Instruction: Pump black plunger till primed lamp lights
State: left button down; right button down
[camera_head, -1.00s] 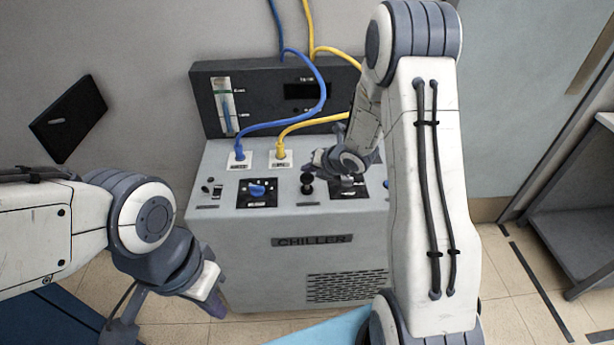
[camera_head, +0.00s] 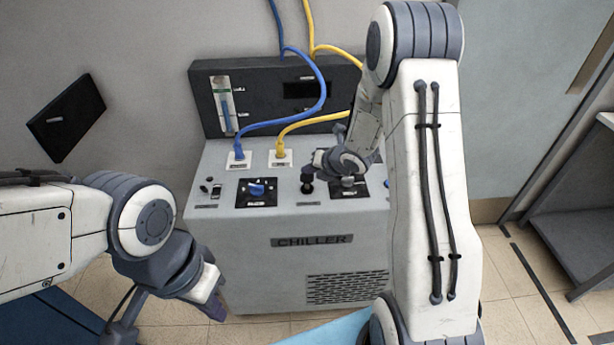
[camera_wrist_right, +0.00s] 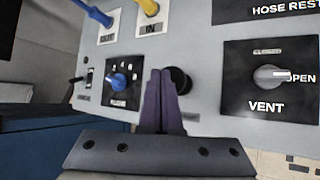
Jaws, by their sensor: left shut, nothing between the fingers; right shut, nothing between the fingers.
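The grey chiller (camera_head: 325,265) stands against the wall. Its black plunger (camera_head: 307,187) rises from the top panel between the blue knob and the vent panel. My right gripper (camera_head: 309,173) is shut and empty, with its fingertips close to the plunger's top and partly covering it. In the right wrist view the shut fingers (camera_wrist_right: 161,80) are just left of the black plunger (camera_wrist_right: 181,80), overlapping it. I cannot tell whether they touch. My left gripper (camera_head: 218,304) is shut and empty, low in front of the chiller's left side. I cannot make out a primed lamp.
A blue knob (camera_wrist_right: 119,80) is left of the plunger and a grey vent knob (camera_wrist_right: 270,76) right of it, pointing to OPEN. A blue hose (camera_head: 271,124) and a yellow hose (camera_head: 318,120) plug in behind. A sight gauge (camera_head: 226,105) is on the back panel.

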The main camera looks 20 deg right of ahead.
aim_at(308, 178)
jog(key=shift+f+b, duration=1.55)
jog(key=shift+b, duration=0.3)
dwell(1.3)
jog(key=shift+r, duration=0.1)
jog(key=shift+r+p, duration=1.35)
jog(key=shift+r, duration=0.5)
notch_tip(308, 178, up, 5)
jog(key=p, duration=0.4)
jog(key=shift+r, duration=0.1)
